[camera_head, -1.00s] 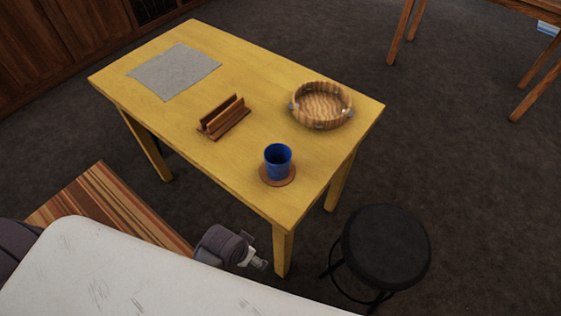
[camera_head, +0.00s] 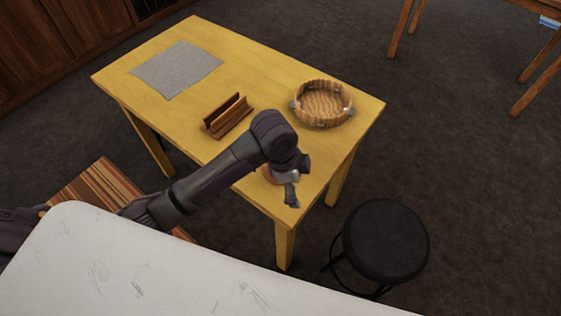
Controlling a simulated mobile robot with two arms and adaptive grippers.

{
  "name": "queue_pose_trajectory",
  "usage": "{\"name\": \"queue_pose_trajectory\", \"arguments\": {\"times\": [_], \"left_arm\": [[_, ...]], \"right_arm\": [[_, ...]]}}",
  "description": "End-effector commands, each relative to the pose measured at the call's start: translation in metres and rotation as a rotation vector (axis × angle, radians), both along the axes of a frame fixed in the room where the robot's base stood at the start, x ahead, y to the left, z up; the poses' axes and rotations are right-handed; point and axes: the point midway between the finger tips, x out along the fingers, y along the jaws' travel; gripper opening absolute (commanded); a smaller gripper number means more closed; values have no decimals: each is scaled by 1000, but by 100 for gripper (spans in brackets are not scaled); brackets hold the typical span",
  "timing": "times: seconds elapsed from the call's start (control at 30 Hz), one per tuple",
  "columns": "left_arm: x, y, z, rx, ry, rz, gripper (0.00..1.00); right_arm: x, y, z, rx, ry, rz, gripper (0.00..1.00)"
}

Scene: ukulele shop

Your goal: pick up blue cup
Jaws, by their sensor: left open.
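The blue cup is hidden now behind my left arm and gripper in the head view. A sliver of the round brown coaster (camera_head: 267,175) shows at the left of the gripper, near the front corner of the yellow table (camera_head: 262,70). My left gripper (camera_head: 291,203) is open and points down over the spot with the coaster. I cannot tell whether its fingers are around the cup, above it or beside it. My right gripper is not in view.
A wooden tambourine-like bowl (camera_head: 323,103) stands behind the gripper. A wooden holder (camera_head: 227,116) and a grey mat (camera_head: 175,69) lie farther left. A black stool (camera_head: 386,240) stands at the right front. A white surface (camera_head: 150,265) fills the lower left.

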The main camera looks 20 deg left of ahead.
Motion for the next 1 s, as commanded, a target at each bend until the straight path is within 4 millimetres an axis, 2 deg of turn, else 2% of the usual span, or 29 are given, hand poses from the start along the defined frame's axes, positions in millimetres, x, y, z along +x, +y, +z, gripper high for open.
{"name": "queue_pose_trajectory", "arguments": {"times": [0.03,0.2,0.3,0.43,0.57,0.8,1.0], "left_arm": [[19,7,15,49,-13,-89,99],[57,33,52,184,14,-350,99],[70,46,69,231,32,-430,99],[77,55,78,257,49,-481,99],[78,57,64,261,56,-490,99],[77,57,17,260,54,-489,99],[78,58,-3,259,51,-488,99]], "right_arm": [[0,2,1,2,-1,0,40],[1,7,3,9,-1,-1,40],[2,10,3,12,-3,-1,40],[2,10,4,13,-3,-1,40],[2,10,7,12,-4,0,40],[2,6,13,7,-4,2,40],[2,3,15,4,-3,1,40]]}}
